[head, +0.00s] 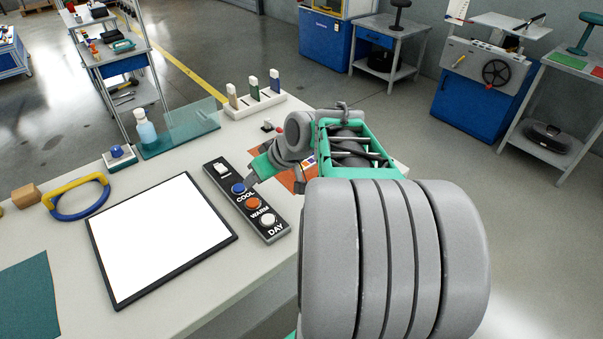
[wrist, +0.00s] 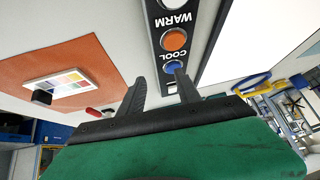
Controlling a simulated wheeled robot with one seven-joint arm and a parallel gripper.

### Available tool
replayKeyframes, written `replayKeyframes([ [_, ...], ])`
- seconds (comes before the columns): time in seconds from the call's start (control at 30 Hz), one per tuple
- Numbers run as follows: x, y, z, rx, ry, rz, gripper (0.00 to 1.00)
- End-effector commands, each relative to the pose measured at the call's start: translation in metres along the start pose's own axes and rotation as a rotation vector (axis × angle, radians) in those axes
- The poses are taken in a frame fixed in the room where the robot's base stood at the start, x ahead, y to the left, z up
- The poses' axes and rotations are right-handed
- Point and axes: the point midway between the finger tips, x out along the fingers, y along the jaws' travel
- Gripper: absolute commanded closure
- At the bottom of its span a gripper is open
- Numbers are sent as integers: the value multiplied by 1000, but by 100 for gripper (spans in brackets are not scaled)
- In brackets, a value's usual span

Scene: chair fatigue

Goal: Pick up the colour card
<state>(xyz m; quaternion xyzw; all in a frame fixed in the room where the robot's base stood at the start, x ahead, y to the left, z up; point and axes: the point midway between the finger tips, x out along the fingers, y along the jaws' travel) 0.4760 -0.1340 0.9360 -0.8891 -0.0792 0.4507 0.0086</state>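The colour card (wrist: 62,85) is white with several coloured patches and lies on an orange mat (wrist: 95,58) at the left of the wrist view. A dark block shows at its near edge. In the head view, my arm hides most of the card (head: 309,160); part of the orange mat (head: 288,181) shows. My gripper (wrist: 160,76) is open, with nothing between its fingers. It is to the side of the card, apart from it, by the COOL end of the button panel (wrist: 174,40). In the head view, my gripper (head: 252,175) is beside this panel.
The button panel (head: 224,170) lies between the mat and a lit white light panel (head: 160,235). A rack with several upright samples (head: 255,108), a bottle (head: 145,128) and a glass plate (head: 190,125) stand farther back. A blue-yellow ring (head: 76,197) lies left.

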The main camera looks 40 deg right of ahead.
Motion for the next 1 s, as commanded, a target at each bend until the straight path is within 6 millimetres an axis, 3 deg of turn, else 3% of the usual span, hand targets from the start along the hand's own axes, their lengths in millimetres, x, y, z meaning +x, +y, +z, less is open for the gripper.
replayKeyframes([
  [0.03,19,48,15,22,76,8,60],
  [0.1,17,103,20,16,205,21,60],
  [0.2,-1,167,36,8,370,63,60],
  [0.3,-24,207,51,-2,483,108,60],
  [0.4,-35,223,56,-10,537,130,60],
  [0.47,-33,225,53,-12,546,131,60],
  [0.83,16,234,19,-11,543,128,60],
  [1.0,24,236,14,-10,542,131,60],
])
